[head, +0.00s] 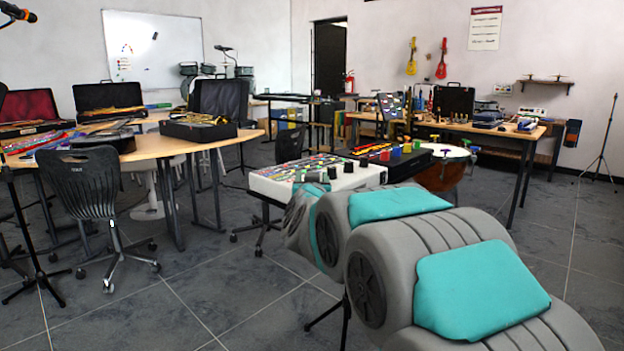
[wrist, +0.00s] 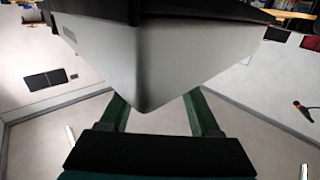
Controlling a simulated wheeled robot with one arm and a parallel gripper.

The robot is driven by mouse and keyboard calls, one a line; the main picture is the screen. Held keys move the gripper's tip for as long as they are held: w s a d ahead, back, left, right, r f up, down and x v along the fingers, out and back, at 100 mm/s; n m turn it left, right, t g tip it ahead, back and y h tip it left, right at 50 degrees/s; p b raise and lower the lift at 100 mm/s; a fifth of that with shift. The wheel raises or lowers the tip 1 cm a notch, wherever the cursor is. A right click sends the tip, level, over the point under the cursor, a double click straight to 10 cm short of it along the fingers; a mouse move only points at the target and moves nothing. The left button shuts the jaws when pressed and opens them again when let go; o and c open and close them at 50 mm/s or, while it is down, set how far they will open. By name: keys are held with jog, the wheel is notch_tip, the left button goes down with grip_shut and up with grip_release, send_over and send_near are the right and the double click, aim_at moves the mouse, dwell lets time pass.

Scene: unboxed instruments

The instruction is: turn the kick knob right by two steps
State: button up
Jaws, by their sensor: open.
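No label can be read, so I cannot tell which knob is the kick knob. In the wrist view my gripper (wrist: 155,98) shows two dark green fingers spread apart, with nothing seen held between them. A pale grey-white body (wrist: 160,55) with a rounded corner fills the view beyond the fingers.
A copper kettle drum (head: 445,178) stands right of the dark unit. A round wooden table (head: 158,148) with instrument cases and a black chair (head: 86,184) are at the left. A long bench (head: 540,129) is at the back right.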

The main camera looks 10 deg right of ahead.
jog(key=shift+s, duration=0.1)
jog(key=s+a, duration=0.1)
jog(key=s, duration=0.6)
jog(key=shift+s+a+b, duration=0.25)
jog(key=shift+a+b, duration=0.05)
